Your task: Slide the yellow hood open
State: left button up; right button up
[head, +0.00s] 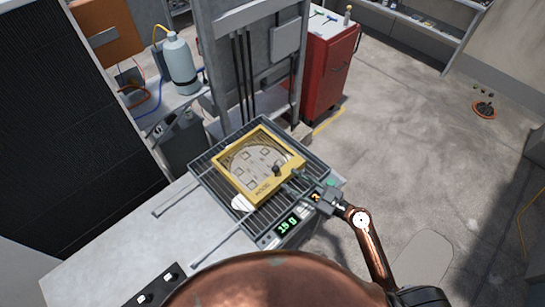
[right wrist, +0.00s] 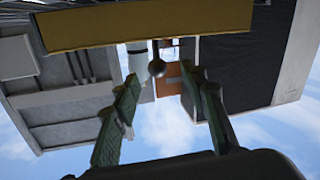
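The yellow hood (head: 229,184) is a square frame with a clear-looking top, lying on a grey grated unit (head: 208,183). Pale round plate with several square marks shows through it. A dark round knob (head: 277,169) stands at the hood's right side. My right gripper (head: 289,181) is at the hood's front right corner, close to the knob. In the right wrist view the two green fingers (right wrist: 165,88) are apart, with the dark knob (right wrist: 156,68) between and just beyond their tips, below the hood's yellow edge (right wrist: 150,27). I see no contact. My left gripper is not in view.
The unit has a green-lit display (head: 287,225) at its front and sits on a grey bench (head: 110,245). A grey upright panel (head: 225,60) stands behind. A red cabinet (head: 328,75) and a gas cylinder (head: 181,65) are further back. The floor at right is mostly clear.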

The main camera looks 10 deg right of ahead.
aim_at(278, 170)
jog(key=shift+w+a+r+p, duration=0.15)
jog(key=shift+w+a+r, duration=0.1)
jog(key=shift+w, duration=0.2)
jog(key=shift+w+a+r+p, duration=0.1)
jog(key=shift+w+r+p, duration=0.1)
jog(key=shift+w, duration=0.2)
jog(key=p+x, duration=0.1)
jog(key=x, duration=0.4)
jog(key=shift+w+a, duration=0.1)
jog(key=shift+a, duration=0.1)
jog(key=shift+w+a+p, duration=0.3)
jog(key=shift+a+p, duration=0.05)
jog(key=shift+f, duration=0.1)
jog(key=c, duration=0.7)
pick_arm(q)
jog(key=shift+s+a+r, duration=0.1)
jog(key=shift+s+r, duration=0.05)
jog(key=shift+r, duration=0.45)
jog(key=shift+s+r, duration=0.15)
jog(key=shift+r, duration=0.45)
pick_arm(e)
grip_shut()
